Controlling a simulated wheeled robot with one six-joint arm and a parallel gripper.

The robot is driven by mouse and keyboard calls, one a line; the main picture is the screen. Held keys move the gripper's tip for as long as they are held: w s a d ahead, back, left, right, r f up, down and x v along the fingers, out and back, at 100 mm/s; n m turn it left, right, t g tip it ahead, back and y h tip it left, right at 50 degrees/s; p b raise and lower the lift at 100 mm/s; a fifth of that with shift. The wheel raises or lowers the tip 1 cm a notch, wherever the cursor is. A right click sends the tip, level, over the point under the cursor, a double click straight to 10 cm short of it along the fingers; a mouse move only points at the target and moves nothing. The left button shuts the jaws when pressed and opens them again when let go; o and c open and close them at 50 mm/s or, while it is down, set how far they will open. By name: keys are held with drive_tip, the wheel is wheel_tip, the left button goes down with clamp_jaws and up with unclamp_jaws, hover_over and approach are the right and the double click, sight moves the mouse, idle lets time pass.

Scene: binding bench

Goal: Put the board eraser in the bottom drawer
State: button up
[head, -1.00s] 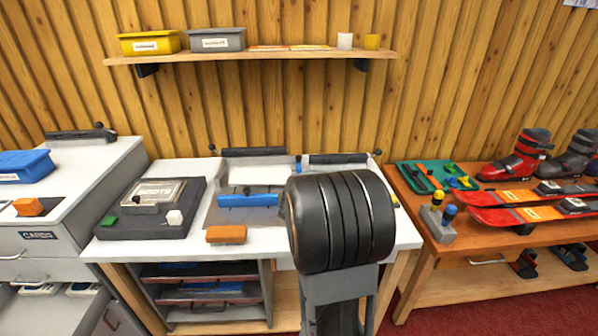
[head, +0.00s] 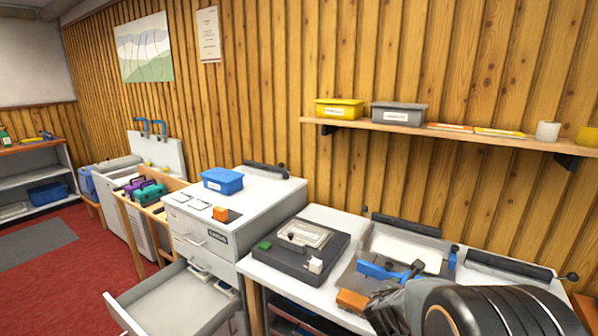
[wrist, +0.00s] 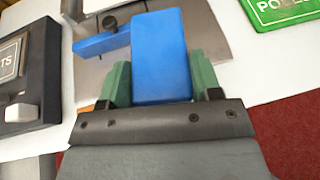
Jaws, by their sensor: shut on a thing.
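The board eraser (wrist: 160,55) appears to be the blue block in the wrist view. My gripper (wrist: 165,85) is shut on it, with a green finger on each side, above the white bench. In the head view my gripper (head: 388,303) is low at the right over the bench, partly covered by my own arm; the held block is not clearly seen there. A grey drawer (head: 172,308) of the white cabinet (head: 255,205) stands pulled out at lower left. Its floor is mostly bare, with a few white items at the back. I cannot tell whether it is the bottom one.
The white bench (head: 275,275) carries a dark boot device (head: 300,245), an orange block (head: 351,301) and a jig with a blue bar (head: 378,271). A blue bin (head: 222,181) sits on the cabinet. A shelf (head: 440,127) hangs above. Red floor is open at left.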

drive_tip(key=w+a+n+t+y+p, duration=0.2)
drive_tip(key=a+n+y, duration=0.3)
drive_tip(key=a, duration=1.1)
drive_tip(key=shift+w+a+n+t+y, duration=0.2)
drive_tip(key=shift+n+t+y, duration=0.15)
drive_tip(key=shift+t, duration=0.35)
drive_tip(key=shift+d+r, duration=0.15)
drive_tip(key=shift+d, duration=0.1)
drive_tip(key=shift+a, duration=0.1)
